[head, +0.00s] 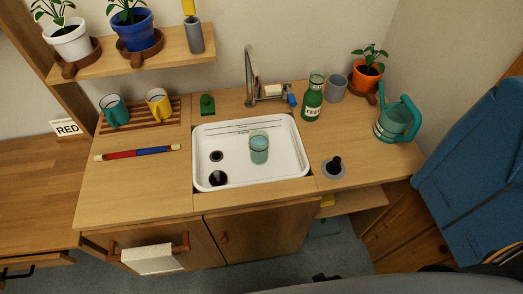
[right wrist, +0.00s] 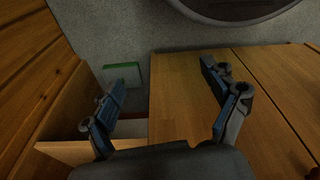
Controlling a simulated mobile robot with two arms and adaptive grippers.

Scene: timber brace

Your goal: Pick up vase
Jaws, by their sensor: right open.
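No thing is plainly marked as the vase. Vessels of that kind in the head view are a tall grey cylinder (head: 195,38) with a yellow-topped item in it on the upper shelf, a grey cup (head: 335,88) at the back of the counter, and a clear greenish glass (head: 259,148) standing in the sink. My right gripper (right wrist: 162,75) shows in the right wrist view with its fingers spread and nothing between them. It is over wooden cabinet surfaces, and no vase shows there. My left gripper is not in view.
The white sink (head: 285,178) sits in the wooden counter under a tap (head: 250,75). A green bottle (head: 312,100), an orange plant pot (head: 367,75) and a teal watering can (head: 397,120) stand at the right. A blue garment (head: 475,155) hangs far right.

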